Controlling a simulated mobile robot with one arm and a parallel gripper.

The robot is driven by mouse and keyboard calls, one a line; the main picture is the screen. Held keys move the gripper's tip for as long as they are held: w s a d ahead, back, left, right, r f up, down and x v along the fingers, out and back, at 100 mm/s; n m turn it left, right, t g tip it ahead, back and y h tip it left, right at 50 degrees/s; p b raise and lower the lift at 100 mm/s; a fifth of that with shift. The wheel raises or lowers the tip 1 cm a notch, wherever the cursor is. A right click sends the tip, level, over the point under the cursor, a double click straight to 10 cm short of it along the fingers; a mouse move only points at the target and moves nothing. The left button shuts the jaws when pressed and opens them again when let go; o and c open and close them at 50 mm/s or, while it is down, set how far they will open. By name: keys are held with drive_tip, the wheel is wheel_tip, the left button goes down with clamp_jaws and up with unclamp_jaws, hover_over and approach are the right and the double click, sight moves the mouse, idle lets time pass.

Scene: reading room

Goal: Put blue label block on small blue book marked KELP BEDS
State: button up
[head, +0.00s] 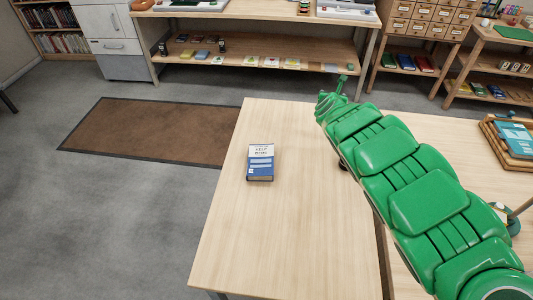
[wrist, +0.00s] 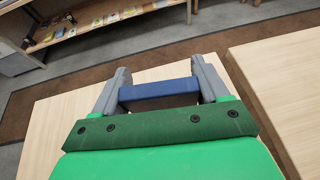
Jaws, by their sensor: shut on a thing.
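The small blue book (head: 260,163) marked KELP BEDS lies on the left part of the light wood table, with a pale title panel on its cover. The blue label block (wrist: 158,92) is held between the two grey fingers of my gripper (wrist: 160,90) in the wrist view, spanning the gap between them. In the head view my green arm reaches over the table toward the far edge. The book does not show in the wrist view.
The light wood table (head: 223,240) is bare around the book. A second table stands on the right, with a wooden tray (head: 495,140) holding a teal book (head: 517,138). A brown mat (head: 150,131) lies on the floor. A long shelf unit (head: 255,50) stands beyond.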

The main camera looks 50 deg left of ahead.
drive_tip(key=s+a+m+h, duration=0.1)
drive_tip(key=s+a, duration=0.3)
drive_tip(key=s, duration=1.2)
drive_tip(key=m+t+h, duration=0.2)
hover_over(262, 158)
drive_tip(key=shift+w+a+f, duration=0.1)
drive_tip(key=shift+w+f, duration=0.1)
drive_tip(key=shift+f, duration=1.5)
drive_tip(key=shift+w+a+f, duration=0.1)
drive_tip(key=shift+w+f, duration=0.1)
drive_tip(key=shift+f, duration=1.45)
drive_tip(key=shift+f, duration=0.2)
drive_tip(key=o, duration=1.1)
drive_tip(key=shift+c, duration=0.2)
drive_tip(key=shift+r, duration=0.1)
drive_tip(key=shift+s+r, duration=0.1)
drive_tip(key=shift+r, duration=0.05)
drive_tip(key=shift+s+d+r, duration=0.1)
drive_tip(key=shift+s+r, duration=0.05)
drive_tip(key=shift+s, duration=0.15)
drive_tip(key=shift+v, duration=3.3)
